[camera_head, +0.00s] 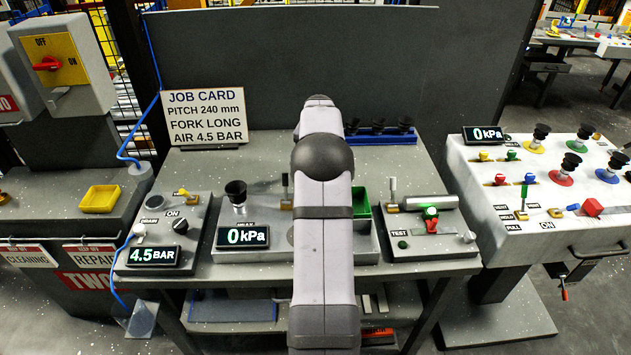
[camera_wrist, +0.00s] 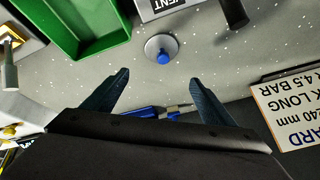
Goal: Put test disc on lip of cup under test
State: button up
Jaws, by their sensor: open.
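The test disc (camera_wrist: 151,45), a small pale round disc with a blue knob, lies on the grey speckled table top in the wrist view. It is hidden behind my arm in the head view. My gripper (camera_wrist: 161,65) is open and empty, its two dark fingers spread. The disc appears just beyond the fingertips, roughly centred between them; the height gap is unclear. The cup under test (camera_head: 236,190), a black suction cup, stands on the grey panel left of my arm in the head view. A black part (camera_wrist: 233,12) at the wrist view's top edge may be this cup.
A green bin (camera_wrist: 85,35) stands left of the disc in the wrist view. A VENT label (camera_wrist: 165,6) is beside the disc. The job card (camera_head: 205,115) stands at the table's back left. A blue rack (camera_head: 395,137) with black cups stands at the back.

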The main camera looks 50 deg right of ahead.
jog(key=shift+w+a+f+n+g+p, duration=0.15)
jog(key=shift+w+f+n, duration=0.2)
jog(key=shift+f+n, duration=0.25)
jog(key=shift+w+a+f+n+g+p, duration=0.1)
jog(key=shift+w+f+n, duration=0.3)
jog(key=shift+f, duration=0.3)
jog(key=shift+w+a+f+n+g+p, duration=0.15)
jog(key=shift+w+f+n, duration=0.15)
jog(key=shift+f+n, duration=0.35)
jog(key=shift+s+p+x, duration=0.2)
jog(key=shift+p+x, duration=0.4)
jog(key=shift+x, duration=0.35)
jog(key=shift+s+p+x, duration=0.2)
jog(key=shift+p+x, duration=0.4)
jog(key=shift+x, duration=1.15)
jog(key=shift+d, duration=0.15)
jog(key=shift+c, duration=0.3)
jog(key=shift+r, duration=0.1)
jog(key=c, duration=1.2)
